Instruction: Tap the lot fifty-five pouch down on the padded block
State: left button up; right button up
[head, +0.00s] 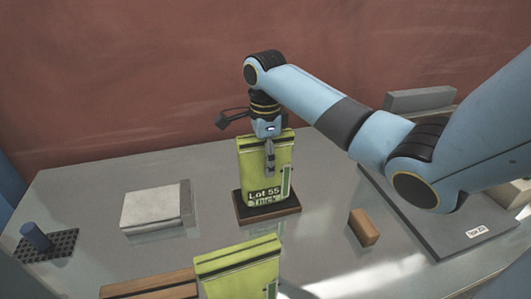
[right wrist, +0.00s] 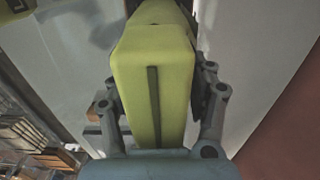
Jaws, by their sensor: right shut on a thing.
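The lot fifty-five pouch (head: 262,178) is lime green with a dark label reading "Lot 55" and "Thick". It is upright over the dark padded block (head: 267,212) with a wooden edge. Its lower edge is at or just above the block; I cannot tell whether they touch. My right gripper (head: 269,150) comes down from above and is shut on the pouch's upper part. In the right wrist view the pouch (right wrist: 155,80) fills the space between the two fingers (right wrist: 158,110). My left gripper does not show.
A second green pouch (head: 238,268) stands at the front beside a wooden block (head: 150,285). A grey-white box (head: 152,207) and a black grid with a blue peg (head: 36,238) are at left. A small brown block (head: 362,227) and a grey plate (head: 440,232) are at right.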

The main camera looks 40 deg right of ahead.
jog(key=shift+r, duration=0.1)
jog(key=shift+r, duration=1.4)
jog(key=shift+f, duration=0.1)
jog(key=shift+f, duration=1.35)
jog(key=shift+r, duration=1.45)
jog(key=shift+f, duration=0.1)
